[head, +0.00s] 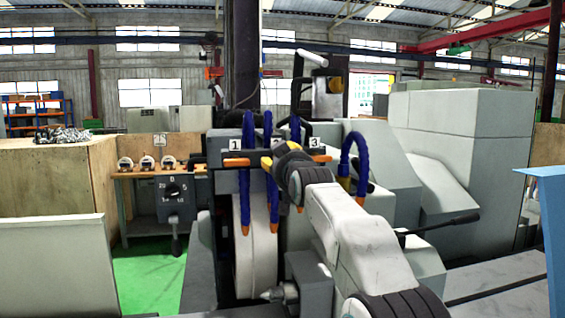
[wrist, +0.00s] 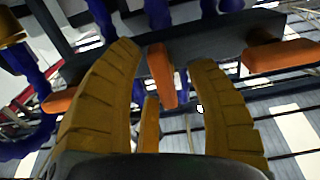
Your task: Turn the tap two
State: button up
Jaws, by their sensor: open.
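A dark manifold bar (head: 217,150) carries taps with orange levers and number plates 1 and 3; the plate between them is partly hidden by my arm. In the head view the fingers are mostly hidden.
Tap one's lever (head: 237,162) and tap three's lever (head: 319,158) lie close on either side. Blue hoses (head: 245,190) with orange nozzles hang around the bar. A grinding wheel (head: 258,245) stands below. A control box (head: 175,203) is at left.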

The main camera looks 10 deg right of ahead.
jog(key=s, duration=1.2)
dwell(0.3)
jog(key=s+f+g, duration=0.4)
jog(key=f+g, duration=0.1)
jog(key=f, duration=0.7)
jog(key=s+f+g, duration=0.4)
jog(key=f, duration=0.7)
jog(key=s+f+g, duration=0.1)
jog(key=s+f, duration=0.3)
jog(key=s, duration=0.5)
jog(key=s+f+g, duration=0.2)
jog(key=s+f, duration=0.2)
jog(key=s, duration=0.5)
jog(key=s+f+g, duration=0.2)
jog(key=s+f, duration=0.2)
jog(key=s, duration=0.5)
jog(key=shift+s+a+f, duration=0.15)
jog(key=shift+s+f, duration=0.05)
jog(key=shift+f, duration=0.15)
